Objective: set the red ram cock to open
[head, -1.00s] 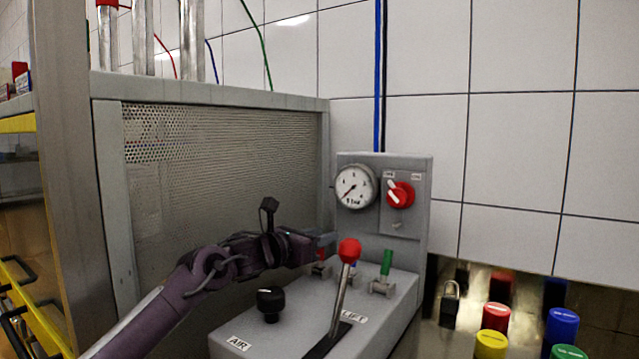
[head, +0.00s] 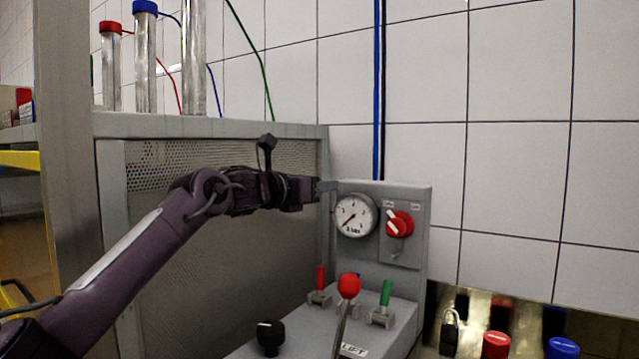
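The red ram cock (head: 320,278) stands on the grey console in the head view, its red handle pointing up from a small metal bracket. The green cock (head: 386,293) to its right also has its handle up. A blue cock (head: 357,275) between them is mostly hidden behind the red ball knob of the lift lever (head: 348,287). My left gripper (head: 328,186) is well above the red cock, by the upper left corner of the gauge panel, and does not touch the cock. Its fingers are seen edge-on, so their opening is unclear. My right gripper is out of view.
The upright panel (head: 408,263) carries a pressure gauge (head: 355,215) and a red rotary switch (head: 399,224). A black knob (head: 270,336) is at the console's front left. A perforated metal screen (head: 220,250) stands behind my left arm. A padlock (head: 449,331) is at the right.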

